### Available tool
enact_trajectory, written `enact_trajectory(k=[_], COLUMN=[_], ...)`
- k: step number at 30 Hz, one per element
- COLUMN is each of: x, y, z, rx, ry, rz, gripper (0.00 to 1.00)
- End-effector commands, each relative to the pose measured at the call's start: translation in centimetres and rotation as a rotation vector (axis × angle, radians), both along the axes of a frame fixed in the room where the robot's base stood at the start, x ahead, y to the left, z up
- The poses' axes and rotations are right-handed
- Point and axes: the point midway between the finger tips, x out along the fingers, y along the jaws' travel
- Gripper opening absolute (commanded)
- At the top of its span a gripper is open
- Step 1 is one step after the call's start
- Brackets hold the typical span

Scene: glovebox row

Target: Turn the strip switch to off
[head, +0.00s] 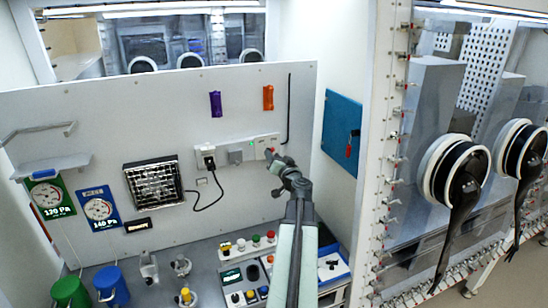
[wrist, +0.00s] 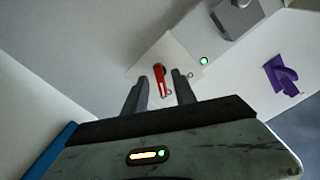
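The white strip (head: 236,150) is on the back wall panel, with a black plug (head: 208,151) in its left end and a grey socket (head: 235,157) in its middle. The strip switch is a red lever (wrist: 160,80) on a white plate in the wrist view. It shows as a small red spot at the strip's right end in the head view (head: 271,151). My gripper (wrist: 160,76) is open, one finger on each side of the lever with visible gaps. In the head view my gripper (head: 274,157) is at the strip's right end and partly covers it. Contact cannot be told.
A green light (wrist: 204,61) is beside the switch. A purple holder (head: 215,104) and an orange holder (head: 268,97) hang above the strip. A black rod (head: 289,108) and a blue board (head: 341,132) are to the right. A bench with coloured buttons (head: 255,240) is below.

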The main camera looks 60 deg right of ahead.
Motion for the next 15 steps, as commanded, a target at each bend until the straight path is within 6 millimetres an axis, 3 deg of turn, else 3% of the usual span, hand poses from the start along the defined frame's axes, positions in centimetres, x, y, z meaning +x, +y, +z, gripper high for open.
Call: enact_trajectory(k=[3,6,15], x=[-0.04,-0.05,-0.04], y=[0.04,0.05,-0.06], z=[0.01,0.01,0.00], rx=[0.000,0.000,-0.009], ry=[0.000,0.000,0.006], rz=[0.000,0.000,-0.001], gripper=[0.30,0.02,0.00])
